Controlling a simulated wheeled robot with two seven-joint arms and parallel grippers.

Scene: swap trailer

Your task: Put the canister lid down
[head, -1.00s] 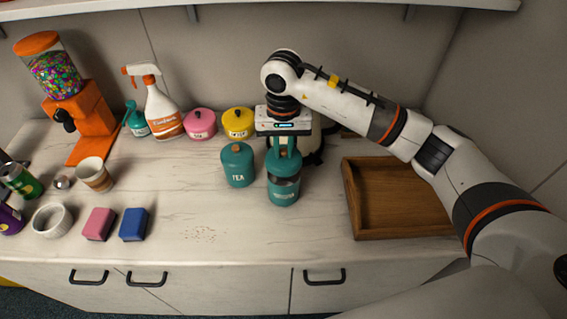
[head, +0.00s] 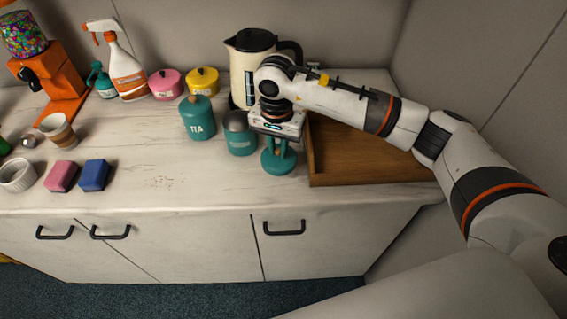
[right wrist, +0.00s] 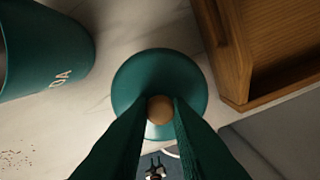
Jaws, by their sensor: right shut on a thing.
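My right gripper (head: 279,148) is shut on the wooden knob of the teal canister lid (head: 277,165). In the right wrist view the round lid (right wrist: 158,68) shows under the fingers, with the tan knob (right wrist: 160,108) between them. The lid is level, at or just above the countertop (head: 160,165); I cannot tell whether it touches. The teal canister (head: 240,140) stands without its lid just left of the gripper; part of it (right wrist: 42,45) shows at the upper left of the right wrist view. My left gripper is not in view.
A wooden tray (head: 360,181) lies close on the right. A teal TEA canister (head: 197,122) stands left of the lidless one, and a cream kettle (head: 242,70) behind. Blue (head: 94,174) and pink (head: 61,176) sponges lie farther left.

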